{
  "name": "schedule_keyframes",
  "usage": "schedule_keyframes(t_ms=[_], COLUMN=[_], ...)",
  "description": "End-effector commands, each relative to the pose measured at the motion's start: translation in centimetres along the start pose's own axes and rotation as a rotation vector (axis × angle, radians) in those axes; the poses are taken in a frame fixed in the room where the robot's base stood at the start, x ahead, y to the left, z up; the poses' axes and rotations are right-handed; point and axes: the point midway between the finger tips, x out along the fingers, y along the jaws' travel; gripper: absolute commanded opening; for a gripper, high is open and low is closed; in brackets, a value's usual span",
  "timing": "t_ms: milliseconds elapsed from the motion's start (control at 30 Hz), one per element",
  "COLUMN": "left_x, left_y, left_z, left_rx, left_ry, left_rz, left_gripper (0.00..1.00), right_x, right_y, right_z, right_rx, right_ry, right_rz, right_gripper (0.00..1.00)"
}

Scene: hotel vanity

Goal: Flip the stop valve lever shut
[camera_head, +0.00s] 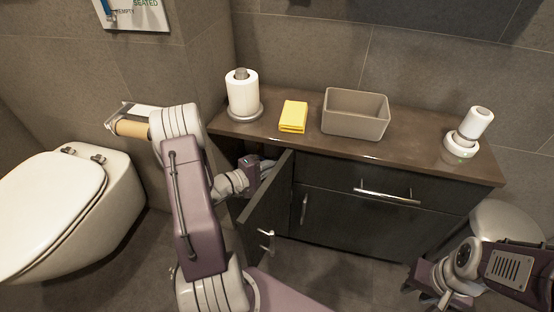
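The stop valve and its lever do not show; the inside of the vanity cabinet is mostly dark and hidden. The cabinet door (264,215) stands open at the left end of the vanity. My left arm reaches over and down into this opening. My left gripper (263,168) is inside, under the counter, and its fingertips are hidden by the cabinet and the door. My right gripper (419,280) is at the lower right, in front of the vanity and away from the cabinet opening. Its finger gap is not clear.
On the counter (300,147) stand a paper roll on a holder (243,93), a yellow cloth (293,116), a grey bin (355,126) and a white dispenser (468,133). A toilet (60,205) is at the left. A closed drawer (385,205) is right of the open door.

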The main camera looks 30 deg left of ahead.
Motion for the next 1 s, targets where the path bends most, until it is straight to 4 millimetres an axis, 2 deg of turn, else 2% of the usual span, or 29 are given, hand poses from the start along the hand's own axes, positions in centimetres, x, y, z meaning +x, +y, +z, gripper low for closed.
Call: schedule_keyframes(t_ms=[300,333,400,767,1000], left_x=[0.1,0.1,0.1,-0.3,-4.6], left_y=[-0.6,-0.6,-0.6,-0.3,0.2], left_z=[-0.1,-0.1,-0.1,-0.1,-0.1], left_rx=[0.049,0.049,0.049,0.048,0.044], left_ry=[0.012,0.012,0.012,0.013,0.018], left_rz=[-0.04,-0.04,-0.039,-0.037,-0.036], left_gripper=[0.0,0.15,0.34,0.34,0.34], right_x=[0.1,0.1,0.1,-0.2,-2.6], right_y=[0.0,0.0,0.0,0.0,-0.1], right_z=[0.0,0.0,0.0,0.0,-0.3], right_rx=[0.0,0.0,0.0,0.0,0.0], right_ry=[0.0,0.0,0.0,0.0,0.0], right_rz=[0.0,0.0,0.0,0.0,0.0], right_gripper=[0.32,0.32,0.32,0.32,0.32])
